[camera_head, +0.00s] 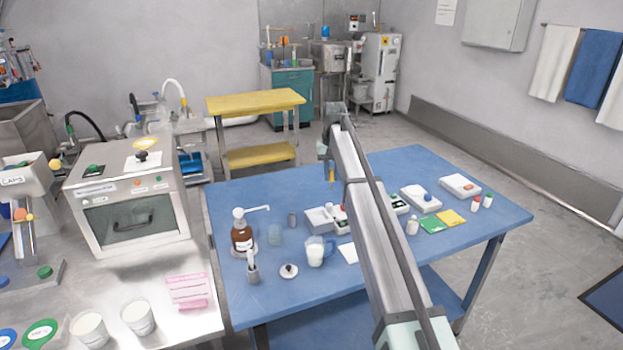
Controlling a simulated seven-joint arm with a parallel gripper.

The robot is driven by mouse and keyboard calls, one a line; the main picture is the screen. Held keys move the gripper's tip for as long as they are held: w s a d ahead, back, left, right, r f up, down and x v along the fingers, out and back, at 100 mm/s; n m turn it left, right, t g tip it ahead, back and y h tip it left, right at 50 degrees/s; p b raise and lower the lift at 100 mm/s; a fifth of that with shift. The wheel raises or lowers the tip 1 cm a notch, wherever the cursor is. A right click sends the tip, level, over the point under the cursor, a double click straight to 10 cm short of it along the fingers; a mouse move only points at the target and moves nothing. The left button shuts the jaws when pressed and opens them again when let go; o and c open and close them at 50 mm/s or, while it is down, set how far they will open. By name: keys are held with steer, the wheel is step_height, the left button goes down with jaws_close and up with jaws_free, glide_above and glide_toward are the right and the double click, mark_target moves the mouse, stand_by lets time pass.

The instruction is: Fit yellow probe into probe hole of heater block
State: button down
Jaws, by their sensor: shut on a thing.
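My gripper (330,160) points down over the blue table, left of my long arm link, and is shut on the yellow probe (332,174). The probe is small and hangs upright below the jaws. A low white unit with a grey top, which looks like the heater block (319,220), stands on the table below the probe. The probe appears above it and apart from it. The probe hole is too small to make out.
The blue table (260,306) also holds a brown pump bottle (242,236), a jug of white liquid (316,254), a small grey cylinder (292,219) and a round lid (288,270). White devices (460,186), small bottles and coloured cards (450,217) stand right of my arm.

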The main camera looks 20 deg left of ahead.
mark_target(330, 179)
steer(key=shift+w+a+n, duration=0.1)
steer(key=shift+a+n, duration=0.05)
steer(key=shift+n, duration=0.45)
steer(key=shift+f, duration=0.2)
steer(key=shift+f, duration=2.45)
steer(key=shift+f, duration=1.6)
stand_by(2.1)
steer(key=shift+c, duration=1.6)
jaws_free()
